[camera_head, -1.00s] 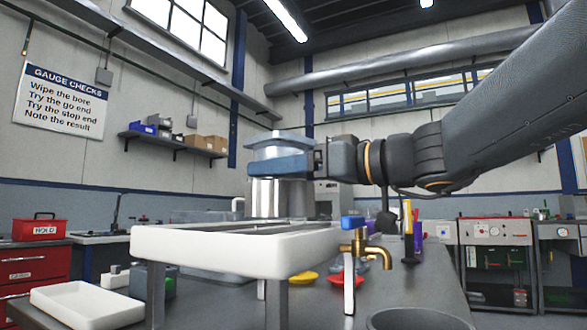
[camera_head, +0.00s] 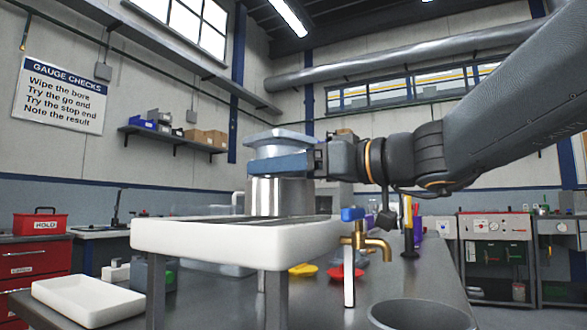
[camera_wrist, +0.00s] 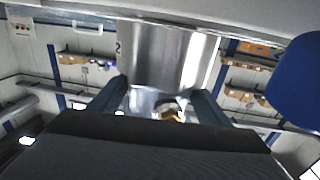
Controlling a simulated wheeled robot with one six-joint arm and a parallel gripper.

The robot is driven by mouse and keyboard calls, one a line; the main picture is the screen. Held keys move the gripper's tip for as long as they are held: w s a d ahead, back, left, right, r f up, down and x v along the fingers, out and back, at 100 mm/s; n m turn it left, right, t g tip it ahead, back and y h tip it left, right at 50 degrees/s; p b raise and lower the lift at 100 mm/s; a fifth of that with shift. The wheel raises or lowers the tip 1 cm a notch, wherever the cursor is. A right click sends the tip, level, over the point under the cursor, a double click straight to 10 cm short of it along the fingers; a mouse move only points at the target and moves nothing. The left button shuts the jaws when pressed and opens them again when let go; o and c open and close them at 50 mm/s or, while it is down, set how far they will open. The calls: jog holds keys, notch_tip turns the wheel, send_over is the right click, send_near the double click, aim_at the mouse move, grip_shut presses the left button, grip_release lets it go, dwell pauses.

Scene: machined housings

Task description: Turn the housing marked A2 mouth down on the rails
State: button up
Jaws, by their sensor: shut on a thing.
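The housing is a bright metal cylinder (camera_head: 281,196) with a wider grey flange (camera_head: 278,137) at its top. It stands upright over the rails (camera_head: 240,219) of a white drain tray (camera_head: 205,240). Its lower end appears to meet the rails, but I cannot tell whether it touches. My gripper (camera_head: 280,164) is shut around it just below the flange, reaching in from the right. In the wrist view the cylinder (camera_wrist: 167,55) is between the two fingers (camera_wrist: 160,103), and part of a mark, a "2", shows at its left edge. The mouth is hidden.
A brass tap with a blue handle (camera_head: 366,240) stands at the tray's right front. A grey round bin (camera_head: 420,315) is at the front right. A white shallow tray (camera_head: 88,300) lies at the front left. Red and yellow discs (camera_head: 302,270) lie behind the tray legs.

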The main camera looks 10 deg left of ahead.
jog(key=o, duration=1.8)
jog(key=shift+o, duration=0.6)
jog(key=shift+f, duration=0.2)
jog(key=p+v, duration=0.1)
jog(key=p, duration=0.1)
jog(key=p+v, duration=0.1)
jog(key=p, duration=0.1)
jog(key=shift+s+d+r, duration=0.1)
jog(key=shift+d+r, duration=0.15)
jog(key=shift+d, duration=0.1)
jog(key=p+v, duration=0.3)
jog(key=shift+s+d+p, duration=0.1)
jog(key=shift+d+p, duration=0.1)
jog(key=shift+p, duration=0.1)
jog(key=shift+p+v, duration=0.55)
jog(key=shift+v, duration=0.3)
jog(key=shift+a+f, duration=0.15)
jog(key=shift+f, duration=0.05)
